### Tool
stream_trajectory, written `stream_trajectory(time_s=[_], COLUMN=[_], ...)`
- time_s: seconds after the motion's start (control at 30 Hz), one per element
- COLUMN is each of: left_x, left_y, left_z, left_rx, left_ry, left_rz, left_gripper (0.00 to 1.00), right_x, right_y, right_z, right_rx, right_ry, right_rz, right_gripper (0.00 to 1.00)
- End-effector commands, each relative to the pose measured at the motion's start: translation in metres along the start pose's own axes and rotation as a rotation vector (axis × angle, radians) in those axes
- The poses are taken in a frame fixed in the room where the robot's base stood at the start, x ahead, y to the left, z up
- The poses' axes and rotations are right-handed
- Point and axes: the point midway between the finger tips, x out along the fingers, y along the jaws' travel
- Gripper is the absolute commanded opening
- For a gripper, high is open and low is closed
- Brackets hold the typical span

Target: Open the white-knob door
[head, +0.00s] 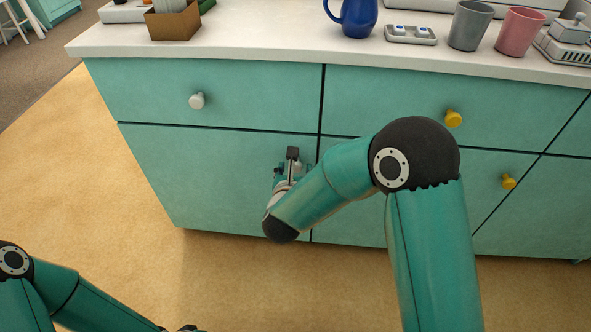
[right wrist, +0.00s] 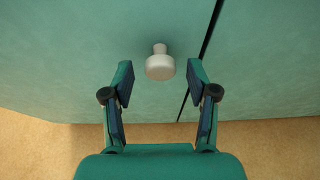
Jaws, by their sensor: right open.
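The lower left teal door (head: 190,175) looks closed, flush with the cabinet front. Its white knob (right wrist: 160,66) shows in the right wrist view near the door's right-hand seam; in the head view my gripper and arm hide it. My right gripper (head: 292,158) is at the upper right of this door. In the right wrist view my right gripper (right wrist: 160,78) is open, with one finger on each side of the knob and apart from it.
The drawer above has a white knob (head: 196,100). Yellow knobs are on the right drawer (head: 453,118) and right door (head: 508,181). The white counter (head: 250,47) overhangs and carries a brown box (head: 173,24), blue jug (head: 354,16) and cups. The floor in front is clear.

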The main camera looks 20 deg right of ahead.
Motion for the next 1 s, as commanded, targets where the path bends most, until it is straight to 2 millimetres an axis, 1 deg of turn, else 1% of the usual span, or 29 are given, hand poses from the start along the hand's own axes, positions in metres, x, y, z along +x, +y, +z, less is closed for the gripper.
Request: stream_trajectory(time_s=[0.03,0.13,0.43,0.47,0.7,0.8,1.0], left_x=[0.0013,0.0018,0.0017,0.0017,0.0017,0.0017,0.0018], left_y=[-0.0005,-0.0006,-0.0006,-0.0006,-0.0006,-0.0006,-0.0007], left_z=[0.0000,0.0000,0.0000,0.0000,0.0000,0.0000,0.0000], left_rx=[0.000,0.000,0.000,0.000,0.000,0.000,0.000], left_ry=[0.000,0.000,0.000,0.000,0.000,0.000,0.000], left_rz=[0.000,0.000,0.000,0.000,0.000,0.000,0.000], left_gripper=[0.00,0.00,0.00,0.00,0.00,0.00,0.00], right_x=[0.0052,0.0107,0.0126,0.0125,0.0125,0.0125,0.0124], right_y=[-0.0002,-0.0005,-0.0003,-0.0003,-0.0013,-0.0014,-0.0014], right_z=[-0.0004,0.0000,0.0002,0.0002,0.0004,0.0004,0.0004], right_rx=[0.001,0.000,-0.001,-0.001,0.000,0.001,0.001], right_ry=[-0.001,-0.001,0.000,0.000,-0.001,-0.001,-0.001], right_rz=[-0.001,-0.001,0.000,0.000,-0.002,-0.002,-0.002], right_gripper=[0.58,0.58,0.58,0.55,0.15,0.00,0.00])
